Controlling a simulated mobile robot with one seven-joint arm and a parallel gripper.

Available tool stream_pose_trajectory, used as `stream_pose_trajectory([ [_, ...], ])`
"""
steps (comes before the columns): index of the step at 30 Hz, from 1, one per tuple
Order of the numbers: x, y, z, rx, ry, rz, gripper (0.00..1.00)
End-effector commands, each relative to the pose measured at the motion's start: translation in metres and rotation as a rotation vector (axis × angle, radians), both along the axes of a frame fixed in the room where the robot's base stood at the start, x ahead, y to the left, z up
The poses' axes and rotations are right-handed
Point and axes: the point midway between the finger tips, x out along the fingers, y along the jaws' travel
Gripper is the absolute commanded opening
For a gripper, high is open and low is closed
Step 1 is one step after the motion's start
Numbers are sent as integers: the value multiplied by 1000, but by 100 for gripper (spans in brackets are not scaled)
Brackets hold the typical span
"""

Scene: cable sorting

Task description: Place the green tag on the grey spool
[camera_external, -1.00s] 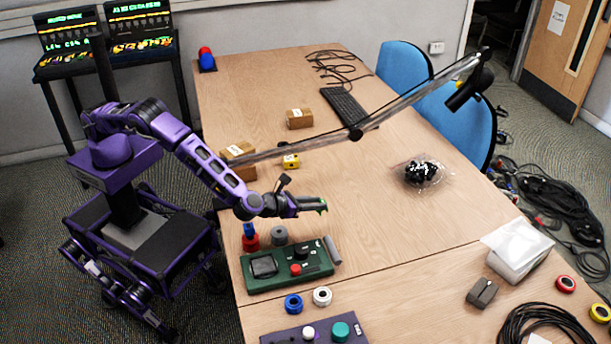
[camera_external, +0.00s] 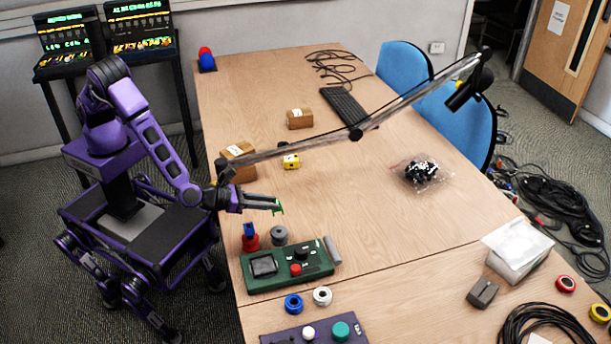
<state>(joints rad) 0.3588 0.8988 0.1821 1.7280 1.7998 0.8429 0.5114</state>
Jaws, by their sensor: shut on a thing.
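My gripper (camera_external: 274,203) is shut on the small green tag (camera_external: 279,208), held at its fingertips above the table. The grey spool (camera_external: 279,235) stands upright on the table below the gripper, behind the green control box. The tag is above the spool and apart from it in the picture. How far above it is, I cannot tell exactly.
A red spool with a blue piece on it (camera_external: 250,237) stands just left of the grey spool. The green control box (camera_external: 287,268) lies in front, with a grey cylinder (camera_external: 332,250) at its right. A cardboard box (camera_external: 238,163) and a yellow object (camera_external: 291,161) are behind.

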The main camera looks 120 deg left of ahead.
Motion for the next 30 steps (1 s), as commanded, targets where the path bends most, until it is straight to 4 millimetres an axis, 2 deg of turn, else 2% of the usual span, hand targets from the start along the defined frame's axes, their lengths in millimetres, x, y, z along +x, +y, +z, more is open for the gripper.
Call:
stream_pose_trajectory([
  [1,0,0,-14,3,4,0,0],
  [3,0,0,-25,2,3,1,0],
  [11,0,0,-46,2,2,0,0],
  [16,0,1,-70,1,1,2,0],
  [29,1,0,-78,0,-1,1,0],
  [30,1,0,-76,0,-1,1,35],
])
